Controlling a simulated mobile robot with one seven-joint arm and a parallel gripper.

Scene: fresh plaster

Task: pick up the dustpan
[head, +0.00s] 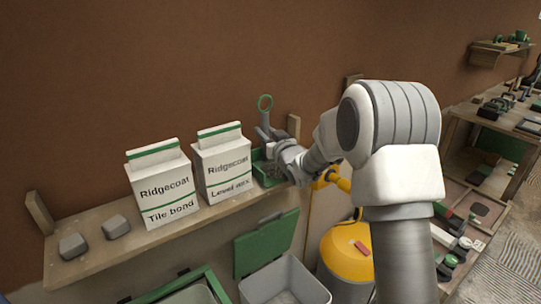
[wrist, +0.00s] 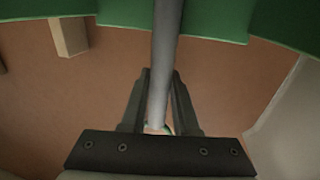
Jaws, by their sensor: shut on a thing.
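My gripper (head: 272,141) is at the handle, above the pan. In the wrist view the grey handle (wrist: 166,55) runs between the two fingers of my gripper (wrist: 160,85), which are shut on it. The green pan (wrist: 175,18) fills the top of that view. My wrist hides part of the pan in the head view; I cannot tell whether it touches the shelf.
Two white Ridgecoat bags (head: 162,186) (head: 222,162) stand left of the dustpan on the wooden shelf (head: 120,238). Two grey blocks (head: 73,247) (head: 116,227) lie further left.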

